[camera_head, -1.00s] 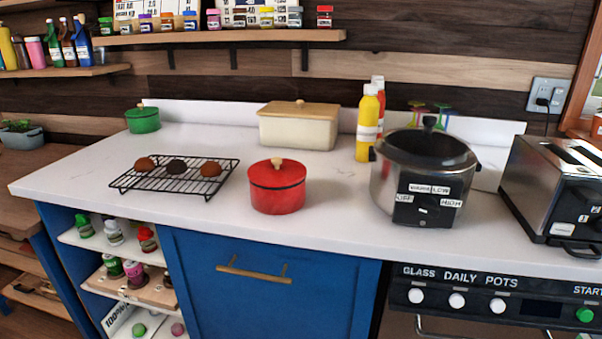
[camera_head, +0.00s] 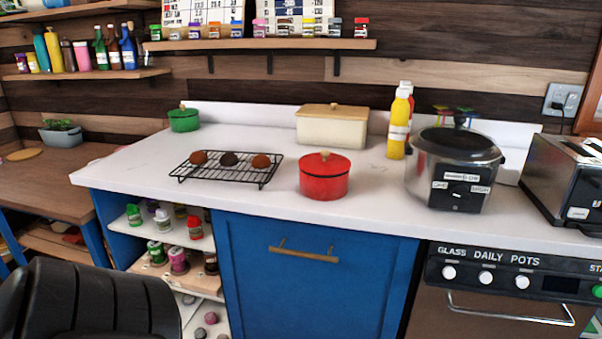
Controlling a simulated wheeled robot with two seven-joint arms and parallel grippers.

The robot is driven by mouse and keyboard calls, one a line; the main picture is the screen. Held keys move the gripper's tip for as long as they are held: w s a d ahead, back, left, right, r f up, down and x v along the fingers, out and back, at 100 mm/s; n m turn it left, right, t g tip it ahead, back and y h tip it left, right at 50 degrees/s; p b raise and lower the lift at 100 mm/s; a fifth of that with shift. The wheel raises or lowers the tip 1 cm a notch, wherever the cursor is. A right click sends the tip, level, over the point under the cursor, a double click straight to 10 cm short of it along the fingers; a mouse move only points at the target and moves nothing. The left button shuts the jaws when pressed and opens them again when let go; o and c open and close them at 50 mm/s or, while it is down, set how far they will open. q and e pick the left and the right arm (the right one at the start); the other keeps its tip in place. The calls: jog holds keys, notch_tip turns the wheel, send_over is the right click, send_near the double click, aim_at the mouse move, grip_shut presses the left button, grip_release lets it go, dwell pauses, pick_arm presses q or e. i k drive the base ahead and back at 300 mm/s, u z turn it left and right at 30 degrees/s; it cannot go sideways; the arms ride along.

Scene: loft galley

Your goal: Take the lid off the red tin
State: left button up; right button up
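The red tin (camera_head: 324,185) stands upright on the white counter, near its front edge and a little right of the middle of the picture. A dark line runs around the tin just below the lid. Neither of my grippers shows in this view.
A wire rack (camera_head: 226,173) with three round brown items is left of the tin. A slow cooker (camera_head: 452,172) stands to the right, a cream box (camera_head: 332,129) behind, a green tin (camera_head: 184,120) at back left. A black chair (camera_head: 88,300) is at lower left.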

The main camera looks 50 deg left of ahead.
aim_at(324, 163)
jog(key=z, duration=0.9)
jog(key=k, duration=0.2)
jog(key=u, duration=1.75)
